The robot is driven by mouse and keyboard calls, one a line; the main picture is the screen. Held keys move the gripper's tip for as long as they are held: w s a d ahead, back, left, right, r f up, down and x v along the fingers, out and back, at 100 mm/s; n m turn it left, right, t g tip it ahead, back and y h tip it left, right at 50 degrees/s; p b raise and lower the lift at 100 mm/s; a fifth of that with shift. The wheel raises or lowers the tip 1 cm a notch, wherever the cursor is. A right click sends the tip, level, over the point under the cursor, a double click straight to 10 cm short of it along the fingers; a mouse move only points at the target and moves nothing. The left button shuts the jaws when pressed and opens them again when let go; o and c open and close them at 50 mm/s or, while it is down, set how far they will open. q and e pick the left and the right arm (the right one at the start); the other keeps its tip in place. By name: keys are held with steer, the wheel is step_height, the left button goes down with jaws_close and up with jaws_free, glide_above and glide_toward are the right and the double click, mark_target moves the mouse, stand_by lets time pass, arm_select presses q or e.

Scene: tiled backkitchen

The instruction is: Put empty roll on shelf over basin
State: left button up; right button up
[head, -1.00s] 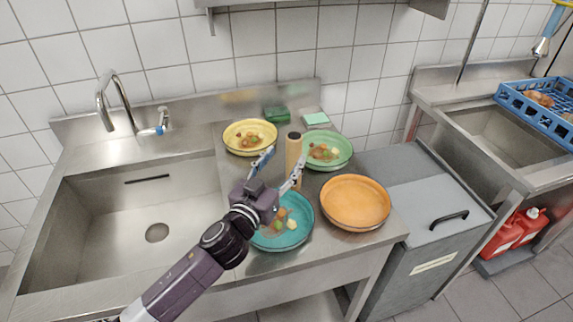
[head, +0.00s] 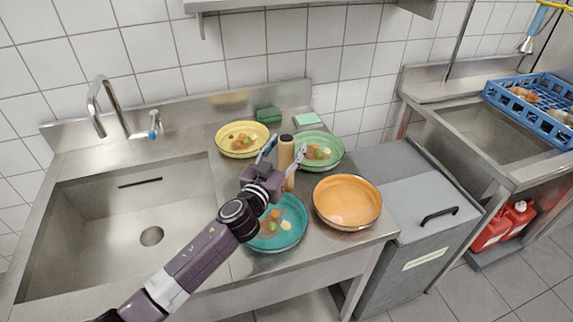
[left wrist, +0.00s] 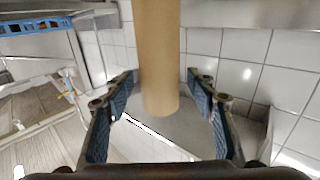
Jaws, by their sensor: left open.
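The empty roll (head: 286,158), a light brown tube with a dark top end, stands upright on the steel counter between the plates. My left gripper (head: 284,153) is open, with its blue-padded fingers on either side of the roll. In the left wrist view the roll (left wrist: 158,60) lies between the two fingers (left wrist: 160,95), with gaps on both sides. The roll's foot is partly hidden by the gripper in the head view. The shelf (head: 290,4) over the basin shows only its lower edge at the top. The basin (head: 110,220) is at left. My right gripper is not in view.
Around the roll stand a yellow plate (head: 226,149) and a green plate (head: 338,151) with food, a teal plate (head: 262,246) with food, and an empty orange bowl (head: 347,202). A green sponge (head: 268,116) lies behind. A tap (head: 95,108) rises behind the basin.

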arm_select(q)
steer(key=c, duration=1.3)
